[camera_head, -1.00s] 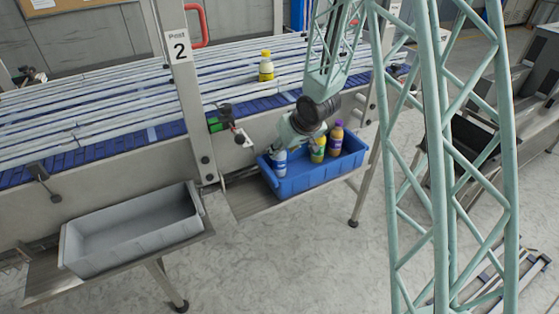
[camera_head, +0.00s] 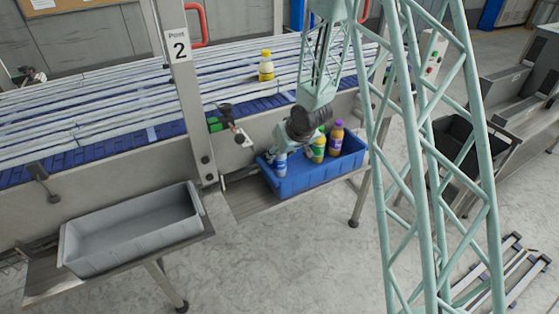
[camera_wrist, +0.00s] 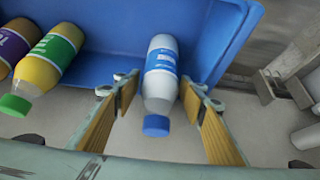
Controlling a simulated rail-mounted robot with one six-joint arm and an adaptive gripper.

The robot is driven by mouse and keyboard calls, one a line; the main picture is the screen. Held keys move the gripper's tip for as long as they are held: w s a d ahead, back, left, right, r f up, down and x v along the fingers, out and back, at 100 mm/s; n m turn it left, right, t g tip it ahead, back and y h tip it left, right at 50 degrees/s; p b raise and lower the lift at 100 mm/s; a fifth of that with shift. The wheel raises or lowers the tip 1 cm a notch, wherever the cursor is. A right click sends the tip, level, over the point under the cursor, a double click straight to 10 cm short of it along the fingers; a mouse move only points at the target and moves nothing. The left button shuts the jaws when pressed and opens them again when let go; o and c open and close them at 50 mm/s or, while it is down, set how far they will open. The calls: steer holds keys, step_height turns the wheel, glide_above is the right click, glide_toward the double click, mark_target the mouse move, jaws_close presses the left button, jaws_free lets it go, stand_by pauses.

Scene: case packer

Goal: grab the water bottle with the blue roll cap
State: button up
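The water bottle (camera_wrist: 161,75) is white and blue with a blue cap (camera_wrist: 156,125), and stands at the left end of the blue crate (camera_head: 312,182). In the head view the bottle (camera_head: 281,165) shows just below my gripper (camera_head: 274,153). In the wrist view my gripper (camera_wrist: 158,108) is open, with one yellow-padded finger on each side of the bottle. A gap shows between the bottle and the left finger; the right finger is closer, and I cannot tell if it touches.
A yellow-capped bottle (camera_head: 266,66) stands on the conveyor. An empty grey crate (camera_head: 130,232) is at the left. A post (camera_head: 182,90) rises between the crates.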

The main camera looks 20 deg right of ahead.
stand_by(0.4)
steer(key=c, duration=0.8)
steer(key=shift+r, duration=0.15)
step_height(320, 180, up, 18)
steer(key=p, duration=0.7)
steer(key=shift+p, duration=0.35)
